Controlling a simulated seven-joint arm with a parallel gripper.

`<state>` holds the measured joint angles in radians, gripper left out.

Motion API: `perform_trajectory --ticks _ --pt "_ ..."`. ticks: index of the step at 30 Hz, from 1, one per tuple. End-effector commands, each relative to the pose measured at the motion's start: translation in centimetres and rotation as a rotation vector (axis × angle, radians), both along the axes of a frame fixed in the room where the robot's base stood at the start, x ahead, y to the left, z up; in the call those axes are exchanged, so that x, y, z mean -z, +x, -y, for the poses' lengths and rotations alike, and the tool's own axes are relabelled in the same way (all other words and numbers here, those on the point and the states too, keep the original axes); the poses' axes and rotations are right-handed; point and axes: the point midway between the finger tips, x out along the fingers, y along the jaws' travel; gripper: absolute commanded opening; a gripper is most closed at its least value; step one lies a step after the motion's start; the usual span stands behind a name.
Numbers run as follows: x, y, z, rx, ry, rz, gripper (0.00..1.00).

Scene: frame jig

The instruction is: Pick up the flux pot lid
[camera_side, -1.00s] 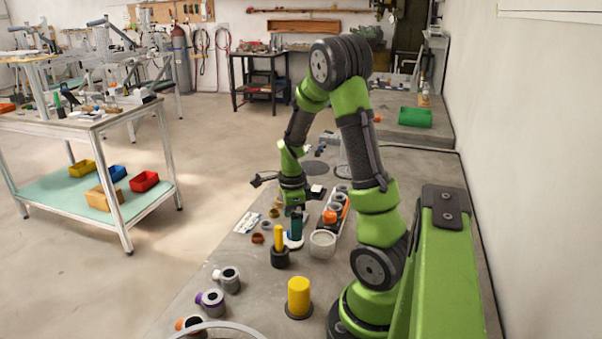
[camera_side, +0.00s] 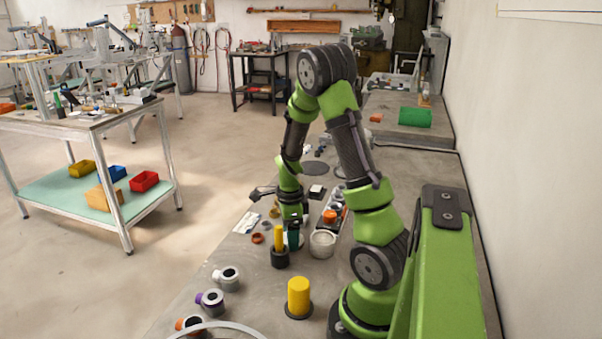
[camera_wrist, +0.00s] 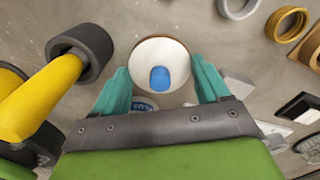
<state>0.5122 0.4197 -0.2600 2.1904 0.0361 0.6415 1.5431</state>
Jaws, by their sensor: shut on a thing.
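The flux pot lid (camera_wrist: 143,58) is a round white disc with a blue knob (camera_wrist: 160,78) in the wrist view. The teal fingers of my gripper (camera_wrist: 161,70) stand on its left and right sides, shut on it. A white patch with blue lettering (camera_wrist: 143,104) shows just below the lid, partly hidden by my gripper. In the side view my gripper (camera_side: 293,236) is low over the bench, and its teal fingers largely cover the white lid.
A yellow post in a black collar (camera_side: 279,258) stands close to my gripper, at lower left. A pale round pot (camera_side: 322,243) is close on the right. A yellow cylinder (camera_side: 299,296) and several grey fittings (camera_side: 227,279) are nearer the camera. Rings (camera_wrist: 287,24) lie at upper right.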

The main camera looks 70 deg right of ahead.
Motion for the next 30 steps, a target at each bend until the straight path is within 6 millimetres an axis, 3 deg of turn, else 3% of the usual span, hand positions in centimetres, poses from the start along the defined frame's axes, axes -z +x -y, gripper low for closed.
perform_trajectory --ticks 7,18,30 --pt "-1.0 0.1 0.1 -0.001 -0.003 0.003 0.46" --pt "-8.1 0.1 0.0 -0.001 -0.003 0.005 0.46" --pt "-11.4 0.0 0.0 -0.001 -0.001 0.000 0.46"
